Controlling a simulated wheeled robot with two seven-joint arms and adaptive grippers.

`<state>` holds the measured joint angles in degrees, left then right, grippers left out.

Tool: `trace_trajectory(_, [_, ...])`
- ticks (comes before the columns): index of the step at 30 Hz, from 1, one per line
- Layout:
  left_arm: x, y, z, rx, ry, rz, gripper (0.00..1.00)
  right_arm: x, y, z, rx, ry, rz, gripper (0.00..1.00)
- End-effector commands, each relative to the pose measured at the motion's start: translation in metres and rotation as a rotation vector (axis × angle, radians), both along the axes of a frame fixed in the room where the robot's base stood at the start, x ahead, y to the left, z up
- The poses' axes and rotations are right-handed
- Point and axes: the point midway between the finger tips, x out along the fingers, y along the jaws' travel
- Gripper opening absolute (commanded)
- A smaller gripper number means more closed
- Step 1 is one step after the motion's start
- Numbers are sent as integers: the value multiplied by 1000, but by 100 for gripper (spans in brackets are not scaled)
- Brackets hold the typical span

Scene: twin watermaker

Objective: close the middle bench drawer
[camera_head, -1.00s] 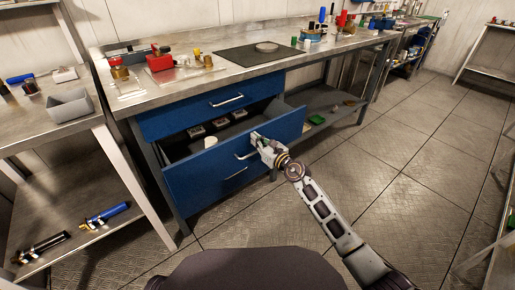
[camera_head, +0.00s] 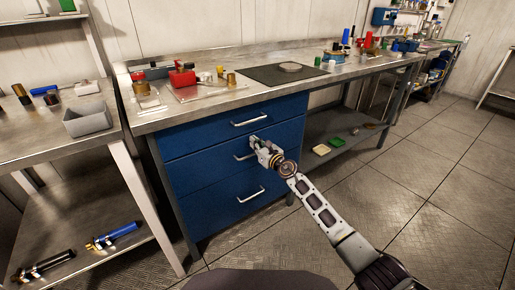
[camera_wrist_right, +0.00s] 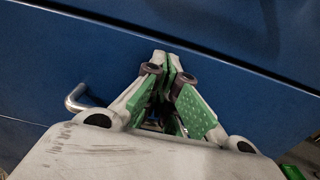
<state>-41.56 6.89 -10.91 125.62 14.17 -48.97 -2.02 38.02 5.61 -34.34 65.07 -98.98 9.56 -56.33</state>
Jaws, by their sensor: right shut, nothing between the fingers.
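The middle bench drawer (camera_head: 205,170) is a blue front between the top and bottom drawers. It looks flush with the bench's drawer fronts. My right gripper (camera_head: 254,142) is at the right part of this front, by its silver handle (camera_head: 240,157). In the right wrist view, the gripper (camera_wrist_right: 168,60) has its green-padded fingers together and empty, with tips at or very near the blue front (camera_wrist_right: 100,50). The handle (camera_wrist_right: 75,100) shows to the left of the fingers, apart from them. My left gripper is not in view.
The metal bench top (camera_head: 210,108) holds a red box (camera_head: 183,78) and a dark mat (camera_head: 265,78). A side table (camera_head: 40,130) with a grey bin (camera_head: 87,119) stands at left. A lower shelf (camera_head: 350,128) is right of the drawers. Floor at right is clear.

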Motion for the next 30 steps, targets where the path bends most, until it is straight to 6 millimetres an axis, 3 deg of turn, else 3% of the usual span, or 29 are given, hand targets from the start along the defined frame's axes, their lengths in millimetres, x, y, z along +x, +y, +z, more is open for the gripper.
trace_trajectory(20, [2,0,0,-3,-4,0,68,4,2,5,5,-5,-2,0])
trace_trajectory(30, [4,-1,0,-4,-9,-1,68,3,-11,2,2,-2,0,0])
